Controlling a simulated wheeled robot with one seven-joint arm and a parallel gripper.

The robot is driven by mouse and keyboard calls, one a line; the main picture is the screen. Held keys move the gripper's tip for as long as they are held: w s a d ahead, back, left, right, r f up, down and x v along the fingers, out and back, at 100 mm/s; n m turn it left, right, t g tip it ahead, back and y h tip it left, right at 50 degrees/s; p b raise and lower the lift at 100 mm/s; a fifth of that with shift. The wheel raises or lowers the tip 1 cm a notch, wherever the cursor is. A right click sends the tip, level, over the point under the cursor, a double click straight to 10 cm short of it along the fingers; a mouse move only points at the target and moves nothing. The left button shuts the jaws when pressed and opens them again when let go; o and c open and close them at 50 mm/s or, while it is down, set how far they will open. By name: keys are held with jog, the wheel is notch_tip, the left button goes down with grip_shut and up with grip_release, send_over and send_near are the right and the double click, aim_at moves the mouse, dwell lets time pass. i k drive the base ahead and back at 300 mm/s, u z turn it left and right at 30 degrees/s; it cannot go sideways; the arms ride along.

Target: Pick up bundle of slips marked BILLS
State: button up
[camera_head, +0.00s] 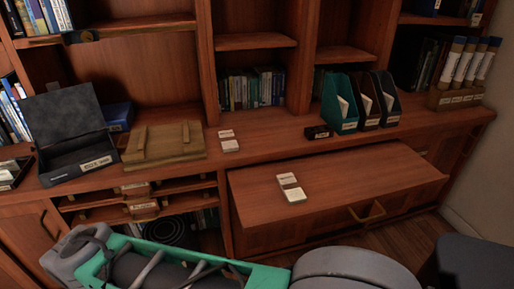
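Two small bundles of pale slips are in the head view. One bundle (291,188) lies flat on the low pulled-out wooden surface (365,178), right of the middle. The other bundle (228,141) lies on the long wooden counter (270,137), further back and to the left. Each has a dark printed mark on a white label, too small to read, so I cannot tell which says BILLS. Nothing touches either bundle. Grey and green parts of my own body fill the bottom edge. I cannot make out my gripper's fingers there.
An open dark box (69,133) and a wooden board (163,141) stand on the counter's left. A small dark block (318,132), upright file holders (340,104) and a rack of rolled tubes (461,69) stand to the right. The pulled-out surface around its bundle is clear.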

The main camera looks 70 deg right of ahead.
aim_at(227, 140)
jog(key=u, duration=0.1)
jog(key=k, duration=0.1)
jog(key=z, duration=1.25)
